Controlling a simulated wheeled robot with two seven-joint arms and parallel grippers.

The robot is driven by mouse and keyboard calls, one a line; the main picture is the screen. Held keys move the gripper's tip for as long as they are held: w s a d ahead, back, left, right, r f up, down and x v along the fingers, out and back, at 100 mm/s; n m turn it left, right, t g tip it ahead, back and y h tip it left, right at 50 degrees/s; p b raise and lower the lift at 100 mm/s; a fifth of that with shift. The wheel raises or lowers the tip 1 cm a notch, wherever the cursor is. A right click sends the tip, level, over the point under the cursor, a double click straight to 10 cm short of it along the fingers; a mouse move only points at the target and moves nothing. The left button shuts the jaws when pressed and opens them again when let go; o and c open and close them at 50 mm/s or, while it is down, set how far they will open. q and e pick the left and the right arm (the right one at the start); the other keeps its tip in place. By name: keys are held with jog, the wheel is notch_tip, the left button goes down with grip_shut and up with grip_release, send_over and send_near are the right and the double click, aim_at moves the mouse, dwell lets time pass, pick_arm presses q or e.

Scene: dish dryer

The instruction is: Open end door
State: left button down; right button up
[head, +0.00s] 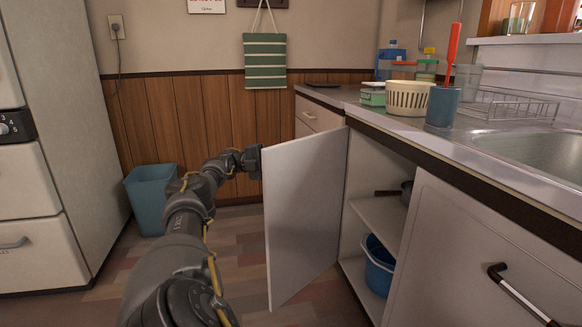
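The end door (305,220) of the counter cabinet is a white panel standing wide open, swung out from the cabinet. Its hinge side is at the right, by the cabinet opening, and its free edge is at the left. My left arm reaches in from the bottom, and its gripper (256,162) is at the upper part of the door's free edge, seemingly against or just behind it. The fingers are hidden or too small to tell whether they are open or shut. My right gripper is not in view.
Inside the open cabinet are a shelf (380,217) with a dark pan (405,192) and a blue bucket (379,262) below. Another door (450,255) with a handle (520,293) is shut at right. A blue bin (150,200) stands near the fridge (60,130).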

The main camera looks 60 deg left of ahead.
pick_arm(q)
jog(key=shift+w+a, duration=0.1)
dwell(0.4)
jog(key=c, duration=1.6)
grip_release()
jog(key=shift+w, duration=0.1)
jog(key=shift+o, duration=0.6)
jog(key=shift+s, duration=0.2)
